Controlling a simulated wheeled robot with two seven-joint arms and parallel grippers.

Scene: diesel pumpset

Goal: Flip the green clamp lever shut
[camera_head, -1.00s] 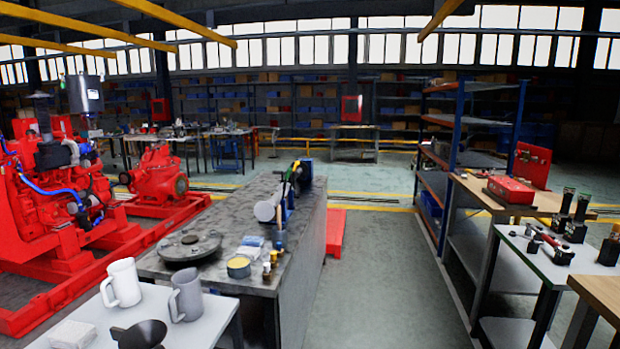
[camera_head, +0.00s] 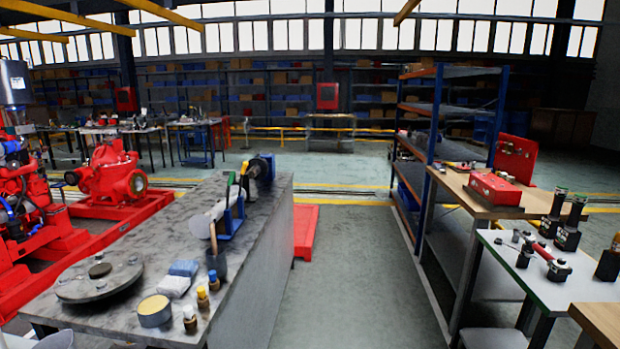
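A thin green lever (camera_head: 229,187) stands roughly upright on the far part of the grey workbench. It is beside a pale grey cylinder (camera_head: 207,222) and a blue clamp body (camera_head: 233,219). It is small in this view, so its exact joint with the clamp cannot be made out. Neither of my grippers shows in the head view.
The grey bench top (camera_head: 150,235) holds a round flange (camera_head: 100,275), a yellow-topped tin (camera_head: 154,311), small bottles (camera_head: 203,298) and folded cloths (camera_head: 180,275). Open floor (camera_head: 345,270) lies to its right, before the shelving (camera_head: 425,165). A red pump (camera_head: 112,180) stands left.

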